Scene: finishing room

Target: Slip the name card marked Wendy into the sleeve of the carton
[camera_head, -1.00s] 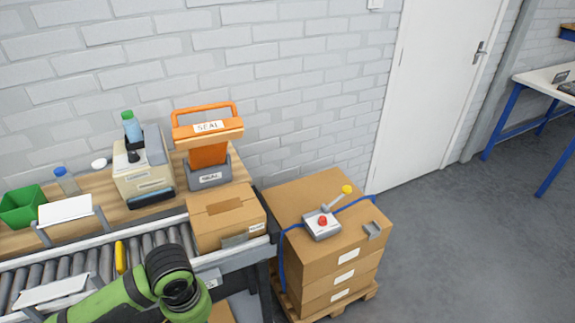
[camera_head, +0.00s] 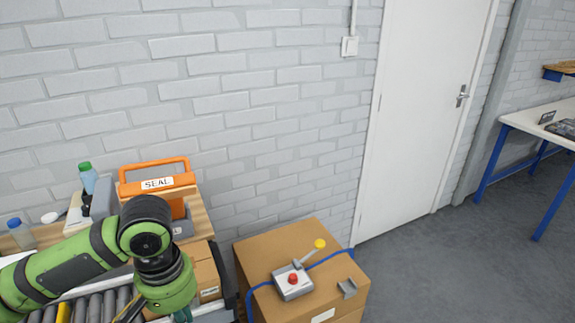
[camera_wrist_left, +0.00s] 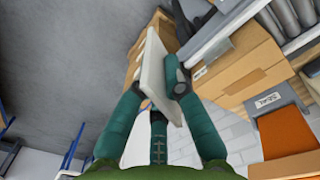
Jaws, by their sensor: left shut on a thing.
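My left gripper (camera_wrist_left: 150,95) is shut on a pale flat card (camera_wrist_left: 153,75), seen at a slant in the left wrist view. No name can be read on it. In the head view the green wrist hides most of the gripper and the card cannot be made out. The carton (camera_head: 207,273) stands on the roller conveyor, partly behind my left arm, with a small white label at its front corner. It also shows in the left wrist view (camera_wrist_left: 238,62), beyond and right of the card, apparently apart from it. My right gripper is not in view.
An orange SEAL machine (camera_head: 160,183) stands behind the carton. Right of it, stacked boxes (camera_head: 262,248) carry a grey control box (camera_head: 293,284) with a red button and yellow-tipped lever. Bottles (camera_head: 88,177) stand at the left. The floor (camera_head: 440,265) at right is clear.

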